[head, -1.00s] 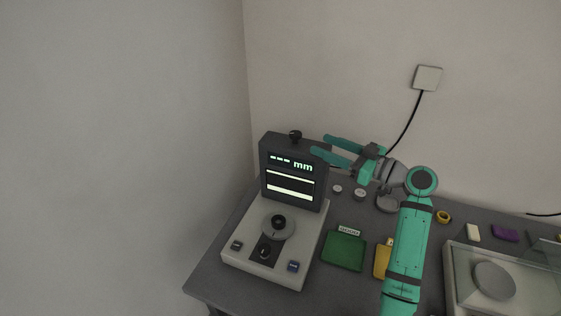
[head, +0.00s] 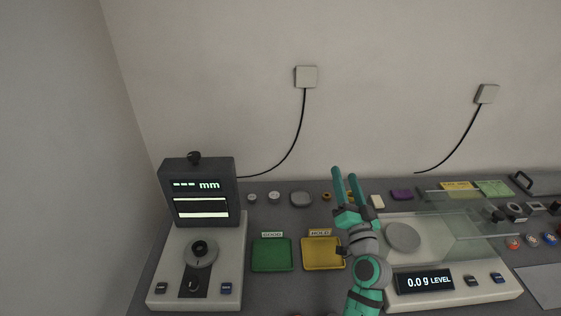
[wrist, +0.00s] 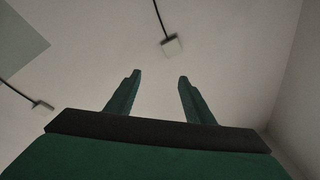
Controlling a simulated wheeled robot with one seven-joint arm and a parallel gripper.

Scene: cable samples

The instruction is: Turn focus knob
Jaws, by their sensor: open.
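The measuring device (head: 170,256) stands at the left of the bench, with an upright dark screen (head: 201,191) showing dashes, "mm" and pale bars. One black knob (head: 194,157) sits on top of the screen housing. Another black knob (head: 200,247) stands on the round grey disc of its base, with a smaller one (head: 193,286) in front. I cannot tell which is the focus knob. My gripper (head: 345,173) is open and empty, well right of the device, its fingers pointing up. In the wrist view its two fingers (wrist: 159,76) are apart, with only wall and ceiling beyond.
A green tray (head: 272,255) and a yellow tray (head: 322,254) lie between the device and my arm. A scale (head: 436,287) reading 0.0 g with a glass shield is at the right. Small round pieces (head: 274,196) lie behind the trays. Wall cables hang behind.

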